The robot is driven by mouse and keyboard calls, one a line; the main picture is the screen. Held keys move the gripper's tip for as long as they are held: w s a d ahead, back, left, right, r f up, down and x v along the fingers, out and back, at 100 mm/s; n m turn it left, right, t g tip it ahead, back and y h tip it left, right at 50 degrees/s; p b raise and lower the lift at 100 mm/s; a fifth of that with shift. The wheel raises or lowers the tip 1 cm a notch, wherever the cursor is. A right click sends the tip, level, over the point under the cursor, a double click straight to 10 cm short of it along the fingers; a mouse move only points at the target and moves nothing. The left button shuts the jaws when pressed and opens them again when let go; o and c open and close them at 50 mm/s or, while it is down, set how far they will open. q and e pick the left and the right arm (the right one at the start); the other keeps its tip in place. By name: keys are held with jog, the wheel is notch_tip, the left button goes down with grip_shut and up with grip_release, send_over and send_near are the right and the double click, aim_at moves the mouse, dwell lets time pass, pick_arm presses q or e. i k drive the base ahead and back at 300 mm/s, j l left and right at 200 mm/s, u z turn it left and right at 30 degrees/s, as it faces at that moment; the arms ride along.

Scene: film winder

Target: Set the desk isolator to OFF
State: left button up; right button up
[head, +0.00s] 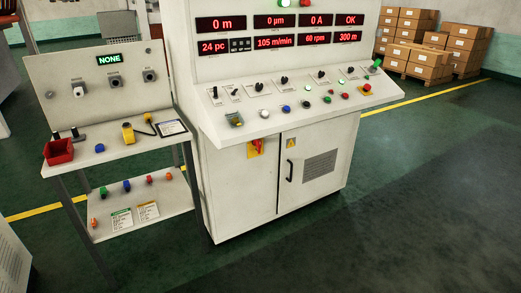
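The control desk (232,190) is a white cabinet with a sloped panel and lit red displays above it. A rotary isolator with a red handle on a yellow plate (257,147) is on the cabinet front, just below the sloped panel and left of the door handle. Its handle looks roughly upright, but it is too small to read any ON or OFF marking. Neither of my grippers is in view.
A side bench (120,153) at left holds a red bin (59,152), a yellow device (128,133) and several small items. The cabinet door has a black handle (289,171). Cardboard boxes (430,60) stand at the back right. The green floor (420,200) at right is clear.

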aim_at(258, 142)
jog(key=i+l+z, duration=0.2)
jog(key=i, duration=0.35)
jog(key=i+l+z, duration=0.2)
jog(key=i, duration=0.35)
jog(key=j, duration=0.1)
